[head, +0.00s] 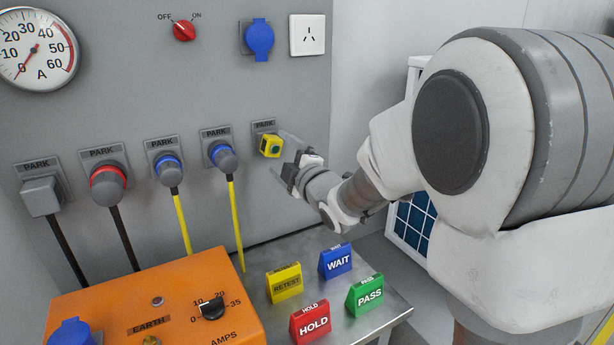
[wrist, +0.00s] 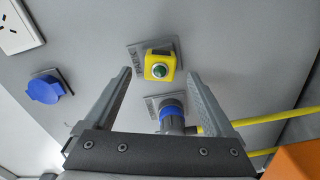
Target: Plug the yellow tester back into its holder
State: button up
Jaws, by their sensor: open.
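The yellow tester (head: 271,145) is at the rightmost PARK holder (head: 264,126) on the grey wall panel. It is a small yellow block with a dark green round face. In the wrist view the tester (wrist: 160,66) sits against its grey holder plate (wrist: 137,52), between and beyond my fingertips. I cannot tell how deeply it is seated. My gripper (head: 285,160) is open just to the right of the tester in the head view, with its fingers (wrist: 160,78) spread on either side. The fingers appear apart from it and hold nothing.
A blue-ringed plug (head: 223,157) with a yellow cable hangs left of the tester; several other parked plugs line the wall. A blue socket (head: 259,39) and white outlet (head: 307,35) are above. Below are the orange test box (head: 180,300) and coloured signs (head: 336,261) on a metal table.

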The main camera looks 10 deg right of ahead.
jog(key=s+d+f+m+g+h, duration=0.15)
jog(key=s+d+m+h, duration=0.25)
jog(key=s+d+m, duration=0.45)
jog(key=s+d+f+m+g+h, duration=0.1)
jog(key=s+d+m+g+h, duration=0.3)
jog(key=s, duration=0.7)
jog(key=s+a+f+m+g+y, duration=0.1)
jog(key=s+f+m+g, duration=0.15)
jog(key=s, duration=0.55)
jog(key=s+f+m+g, duration=0.1)
jog(key=s+m+g, duration=0.25)
jog(key=s, duration=0.45)
notch_tip(320, 180, up, 12)
jog(key=p, duration=1.2)
jog(key=shift+w+r+m, duration=0.15)
jog(key=shift+w+m, duration=0.1)
jog(key=shift+m, duration=0.1)
jog(key=shift+t, duration=0.25)
